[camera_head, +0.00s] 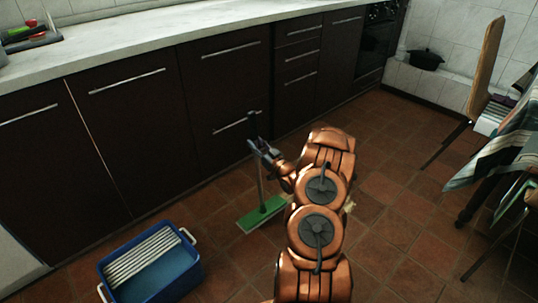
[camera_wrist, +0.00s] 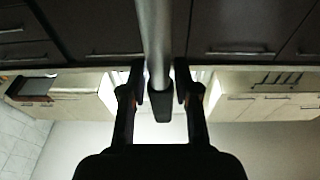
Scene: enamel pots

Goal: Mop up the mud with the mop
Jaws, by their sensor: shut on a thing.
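The mop stands on the tiled floor, its flat green head (camera_head: 262,214) down near the cabinets and its thin grey handle (camera_head: 259,186) nearly upright. My gripper (camera_head: 258,147) is shut on the upper part of the handle. In the wrist view the handle (camera_wrist: 153,40) runs between the fingers of my gripper (camera_wrist: 160,90), with its dark end showing there. No mud can be made out clearly; my arm covers part of the floor. A small pale yellowish bit (camera_head: 349,206) shows at the arm's right edge, and I cannot tell what it is.
A blue bucket (camera_head: 172,285) with a white slatted insert stands on the floor at lower left. Dark cabinets (camera_head: 225,110) line the back. A chair (camera_head: 486,65) and a cloth-covered table (camera_head: 500,155) stand at right. A black pot (camera_head: 426,59) sits on a ledge. Floor between is open.

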